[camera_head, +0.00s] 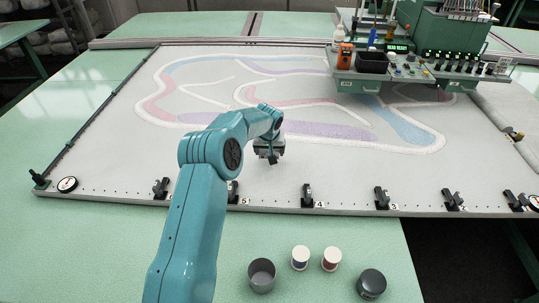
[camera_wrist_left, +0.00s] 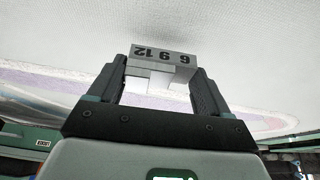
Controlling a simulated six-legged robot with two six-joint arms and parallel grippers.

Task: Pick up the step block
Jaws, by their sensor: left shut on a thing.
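The step block (camera_wrist_left: 162,54) is a light grey stepped piece with the dark numbers 6, 9 and 12 on one face, seen in the left wrist view. My left gripper (camera_wrist_left: 160,74) is shut on it, with one dark finger at each side. In the head view my left gripper (camera_head: 270,151) is over the pale cloth (camera_head: 330,178), inside the front edge of the frame. The block is mostly hidden there by the gripper and arm. I cannot tell whether it touches the cloth. My right gripper is out of view.
Several numbered black clamps (camera_head: 307,194) line the frame's front edge, with a round dial (camera_head: 67,184) at its left corner. The green gantry machine (camera_head: 430,60) stands at the back right. A grey cup (camera_head: 262,274), two spools (camera_head: 300,258) and a dark jar (camera_head: 371,283) stand in front.

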